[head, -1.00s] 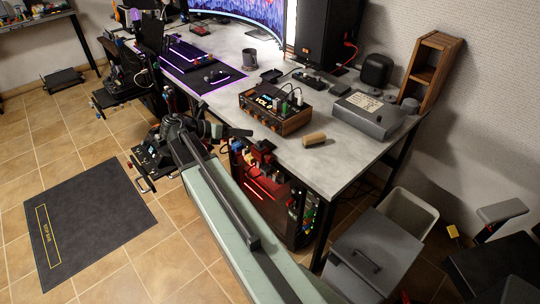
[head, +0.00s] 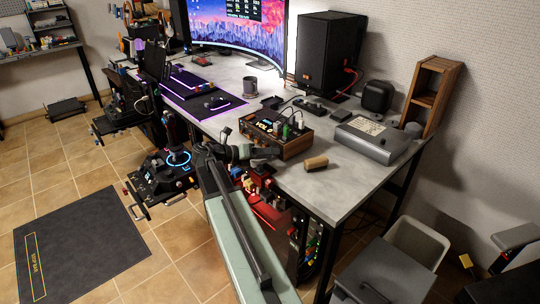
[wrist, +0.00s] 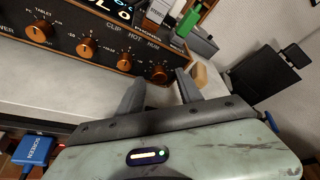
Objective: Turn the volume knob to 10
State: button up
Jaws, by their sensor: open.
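The control box (head: 296,147), dark with wooden sides, sits near the desk's front edge; its lit display seems to read "VOL 0". In the wrist view its front panel (wrist: 62,18) carries several copper knobs in a row. The rightmost knob (wrist: 160,75) appears between my fingertips, with no clear contact. Others are a middle knob (wrist: 87,47) and a left knob (wrist: 40,32) labelled for PC and tablet. I cannot read which is the volume knob. My gripper (wrist: 160,78) is open and empty, facing the panel; it also shows in the head view (head: 272,153) at the box's front.
A wooden block (head: 316,163) lies right of the box. A grey case (head: 372,141) stands farther right. The desk edge runs below my gripper, with a red-lit computer (head: 275,215) underneath. A blue plug labelled SCREEN (wrist: 35,150) is at the lower left.

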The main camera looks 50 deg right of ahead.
grip_shut()
jog(key=shift+d, duration=0.25)
jog(key=shift+a, duration=0.25)
jog(key=m, duration=0.1)
jog(key=m+t+p, duration=0.2)
jog(key=shift+s+a+r+m+y, duration=0.1)
jog(key=shift+s+m+y, duration=0.15)
jog(key=shift+m+y, duration=0.05)
jog(key=m+t, duration=0.2)
jog(key=shift+s+m+p, duration=0.15)
jog(key=shift+m+p, duration=0.15)
jog(key=shift+m, duration=0.1)
jog(key=shift+m+t, duration=0.7)
jog(key=shift+m, duration=0.1)
